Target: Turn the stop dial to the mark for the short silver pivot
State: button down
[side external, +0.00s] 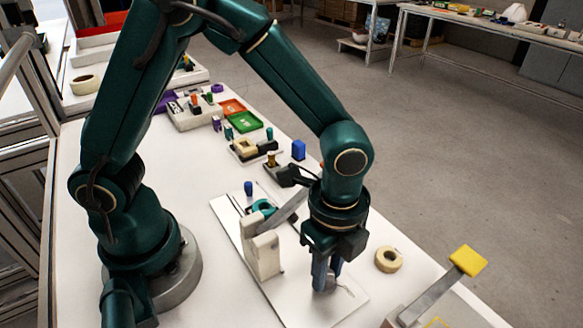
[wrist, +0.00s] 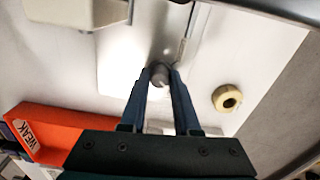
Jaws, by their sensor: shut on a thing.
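My gripper (side external: 327,277) points down over the front part of the white base plate (side external: 296,312). In the wrist view its two blue fingers (wrist: 160,78) are shut on a small round grey knob (wrist: 158,76), which appears to be the stop dial. The fingers hide much of the knob in the side view, and I cannot read any marks around it. An off-white upright block (side external: 263,250) with a slanting grey bar stands on the same plate, left of my gripper. I cannot make out the short silver pivot.
A tan tape roll (side external: 389,260) lies right of the plate. A lever with a yellow pad (side external: 468,260) rises at the front right. An orange bin (wrist: 50,135) marked "WEAK" shows in the wrist view. Trays and small coloured parts line the table farther back.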

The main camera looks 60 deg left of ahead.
jog(key=n, duration=0.8)
jog(key=shift+n, duration=0.4)
jog(key=n, duration=0.4)
jog(key=shift+n, duration=1.9)
jog(key=c, duration=0.6)
grip_release()
jog(key=shift+c, duration=0.2)
